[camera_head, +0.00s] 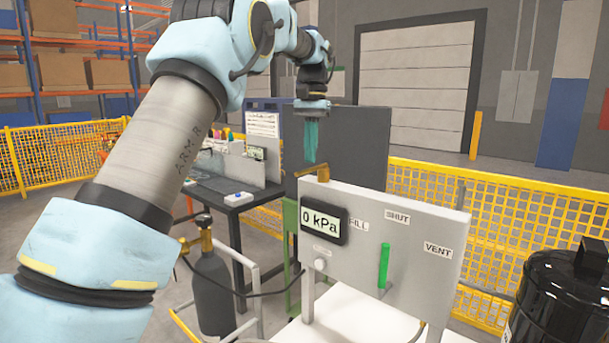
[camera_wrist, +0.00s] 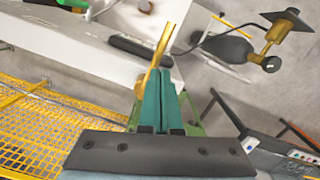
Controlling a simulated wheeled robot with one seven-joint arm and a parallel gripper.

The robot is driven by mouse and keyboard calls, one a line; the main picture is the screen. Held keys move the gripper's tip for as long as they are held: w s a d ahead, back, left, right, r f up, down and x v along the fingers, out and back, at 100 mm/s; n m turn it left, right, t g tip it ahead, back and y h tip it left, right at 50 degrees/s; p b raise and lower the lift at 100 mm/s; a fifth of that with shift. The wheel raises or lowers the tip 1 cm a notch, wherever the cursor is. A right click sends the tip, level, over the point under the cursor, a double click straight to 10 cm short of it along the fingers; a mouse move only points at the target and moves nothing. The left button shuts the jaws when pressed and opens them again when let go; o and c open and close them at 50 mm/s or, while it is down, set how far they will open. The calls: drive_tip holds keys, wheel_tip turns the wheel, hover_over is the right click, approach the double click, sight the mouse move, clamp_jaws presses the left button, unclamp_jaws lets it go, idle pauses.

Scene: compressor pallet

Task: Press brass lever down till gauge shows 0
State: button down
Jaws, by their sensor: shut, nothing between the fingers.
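The gauge (camera_head: 324,220) on the grey panel (camera_head: 362,262) reads 0 kPa. The brass lever (camera_head: 322,174) is at the panel's top edge, above the gauge. My gripper (camera_head: 311,160) points down with its teal fingers just above and beside the lever. In the wrist view my gripper (camera_wrist: 165,72) is shut and empty, and the brass lever (camera_wrist: 155,62) runs along the left side of the fingers. I cannot tell whether they touch. A green handle (camera_head: 384,266) hangs upright on the panel, below and between the SHUT and VENT labels.
A grey gas bottle (camera_head: 212,290) with a brass valve stands left of the panel, with a black hose. A black drum (camera_head: 560,300) stands at the right. A dark workbench (camera_head: 240,197) is behind at left. Yellow mesh fencing (camera_head: 415,180) runs behind.

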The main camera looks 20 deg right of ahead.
wheel_tip(320, 180, up, 8)
drive_tip(key=shift+w+d+p, duration=0.2)
drive_tip(key=shift+p, duration=0.1)
drive_tip(key=shift+f, duration=0.1)
idle(0.4)
drive_tip(key=w+a+f+n+t+b, duration=0.1)
drive_tip(key=w+a+f+n+b, duration=0.2)
drive_tip(key=a+f, duration=1.5)
drive_tip(key=s+a+f+n+b, duration=0.1)
drive_tip(key=s+a+f+n, duration=0.1)
drive_tip(key=s+a+f, duration=0.5)
drive_tip(key=s+a+f+n+t+h+b, duration=0.1)
drive_tip(key=s+a+f+n, duration=0.1)
drive_tip(key=s+a+f, duration=0.5)
drive_tip(key=s+a, duration=0.4)
drive_tip(key=s, duration=0.1)
drive_tip(key=shift+s+a+n, duration=0.35)
drive_tip(key=shift+a+n, duration=0.05)
